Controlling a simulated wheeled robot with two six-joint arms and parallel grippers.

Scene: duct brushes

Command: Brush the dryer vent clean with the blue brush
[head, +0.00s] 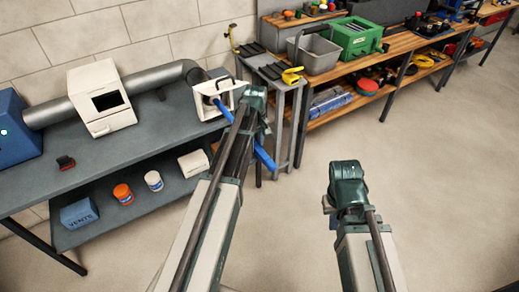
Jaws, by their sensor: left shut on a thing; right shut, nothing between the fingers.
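The blue brush (264,157) slants from the vent opening down to the right. Its front end is at or inside the opening, and its bristles are hidden. My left gripper (239,127) is shut on the blue brush's handle, largely hidden behind my own arm. My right gripper (331,207) is shut and empty over the open floor, well away from the vent.
A white box with a dark window (101,101) and a blue box (17,130) sit along the duct. The lower shelf holds a blue bin (80,213), orange jar (123,194) and white jar (153,180). A small grey stand (283,88) is right of the vent.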

